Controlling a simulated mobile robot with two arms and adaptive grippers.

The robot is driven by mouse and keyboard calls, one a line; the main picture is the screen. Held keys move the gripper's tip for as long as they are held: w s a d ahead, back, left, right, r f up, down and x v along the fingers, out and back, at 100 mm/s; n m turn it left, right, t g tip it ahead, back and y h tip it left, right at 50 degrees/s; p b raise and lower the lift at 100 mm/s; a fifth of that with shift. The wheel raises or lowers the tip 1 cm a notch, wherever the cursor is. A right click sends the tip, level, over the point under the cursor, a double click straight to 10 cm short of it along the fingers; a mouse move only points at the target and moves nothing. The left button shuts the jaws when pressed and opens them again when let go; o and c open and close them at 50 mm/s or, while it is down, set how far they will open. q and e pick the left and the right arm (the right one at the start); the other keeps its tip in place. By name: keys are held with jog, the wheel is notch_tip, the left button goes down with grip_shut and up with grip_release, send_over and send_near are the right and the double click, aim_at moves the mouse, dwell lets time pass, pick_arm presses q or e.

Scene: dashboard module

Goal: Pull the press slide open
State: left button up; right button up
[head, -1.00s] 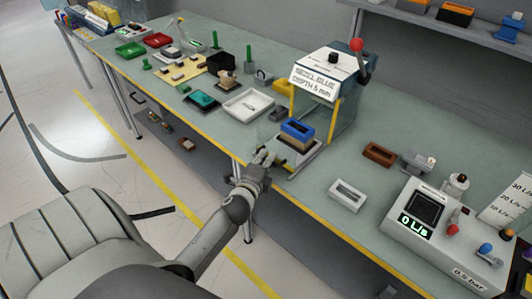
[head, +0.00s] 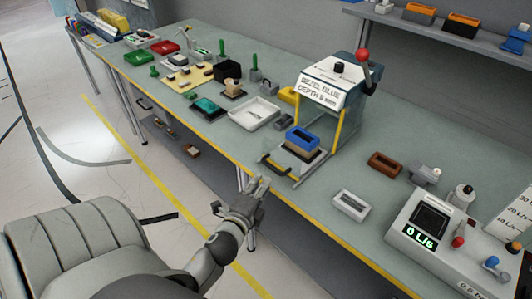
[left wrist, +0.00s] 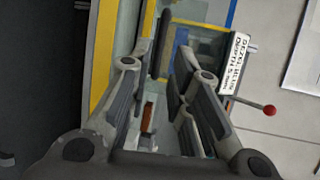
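The press (head: 327,90) stands on the bench with a white label reading "BEZEL BLUE DEPTH 5 mm". Its slide (head: 291,160) sticks out at the front toward the bench edge and carries a blue bezel (head: 302,138) on a tan block. The slide's black handle (head: 271,165) is at its front. My left gripper (head: 240,194) is off the bench's front edge, short of the handle and apart from it. In the left wrist view the left gripper (left wrist: 165,85) is open and empty, with the dark handle (left wrist: 165,45) beyond its fingers. My right gripper is not in view.
A red-knobbed lever (head: 363,57) rises at the press's right. A white frame (head: 351,204), a brown frame (head: 385,165) and a gauge unit (head: 430,225) stand to the right. A white tray (head: 254,114) lies left. The floor before the bench is open.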

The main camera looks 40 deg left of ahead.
pick_arm(q)
jog(key=shift+v, duration=1.3)
jog(key=s+d+f+n+g+h, duration=0.1)
jog(key=s+d+f+n+g, duration=0.2)
jog(key=f, duration=0.9)
jog(key=s+d+f+n+g+h, duration=0.25)
jog(key=s+f, duration=0.25)
jog(key=f, duration=0.7)
jog(key=s+d+f+n+g+h, duration=0.15)
jog(key=s+d+f, duration=0.25)
jog(key=f, duration=0.7)
jog(key=s+f+n+g, duration=0.3)
jog(key=s+f, duration=0.4)
jog(key=s, duration=0.4)
jog(key=s+d+f+n+g+b, duration=0.1)
jog(key=s+f+n+g, duration=0.1)
jog(key=s+f+g, duration=0.2)
jog(key=s+f, duration=0.3)
jog(key=s, duration=0.4)
jog(key=shift+d+f+n, duration=0.2)
jog(key=shift+d+n, duration=0.15)
jog(key=shift+n, duration=0.05)
